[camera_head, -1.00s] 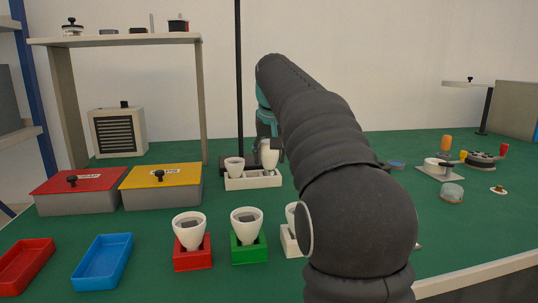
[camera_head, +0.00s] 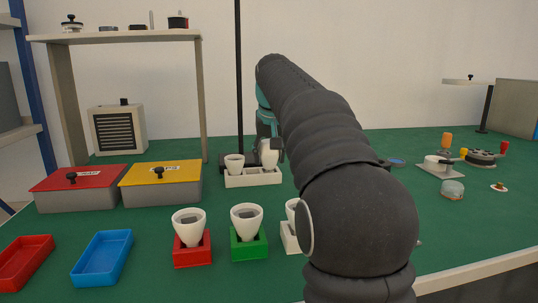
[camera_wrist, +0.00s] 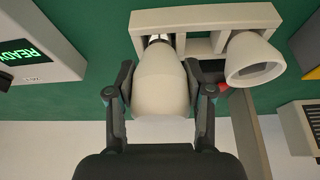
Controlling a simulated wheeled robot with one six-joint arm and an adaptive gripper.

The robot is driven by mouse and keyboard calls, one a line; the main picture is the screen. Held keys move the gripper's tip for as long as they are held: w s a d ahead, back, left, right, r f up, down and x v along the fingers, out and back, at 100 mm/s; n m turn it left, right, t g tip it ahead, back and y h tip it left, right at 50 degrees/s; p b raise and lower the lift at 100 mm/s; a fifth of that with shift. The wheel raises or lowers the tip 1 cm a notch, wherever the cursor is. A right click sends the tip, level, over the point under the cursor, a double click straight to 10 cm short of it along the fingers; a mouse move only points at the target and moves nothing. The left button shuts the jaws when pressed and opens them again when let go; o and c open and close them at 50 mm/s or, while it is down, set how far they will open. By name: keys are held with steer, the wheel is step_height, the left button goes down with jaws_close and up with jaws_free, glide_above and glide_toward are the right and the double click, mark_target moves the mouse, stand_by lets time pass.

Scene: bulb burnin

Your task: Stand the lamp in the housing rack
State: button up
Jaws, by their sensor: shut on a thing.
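The lamp (camera_wrist: 160,85) is a white bulb with a metal base, in the middle of the wrist view. My gripper (camera_wrist: 162,92) is shut on it, one finger on each side. The lamp's metal base points at the housing rack (camera_wrist: 150,17), a white block with open slots, and appears to be at or in one slot; how deep I cannot tell. In the head view the lamp (camera_head: 269,157) stands upright at the right part of the rack (camera_head: 252,180). A white cup-shaped housing (camera_head: 234,163) sits in the rack's left part and also shows in the wrist view (camera_wrist: 252,60).
White cups stand in a red holder (camera_head: 192,250) and a green holder (camera_head: 249,248) in front. A red-lidded box (camera_head: 80,190) and a yellow-lidded box (camera_head: 161,186) are to the left. A dark pole (camera_head: 239,80) rises behind the rack. My arm hides part of the right side.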

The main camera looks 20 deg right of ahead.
steer(key=shift+f, duration=0.4)
stand_by(0.4)
steer(key=o, duration=1.2)
steer(key=v, duration=1.2)
steer(key=shift+a, duration=0.1)
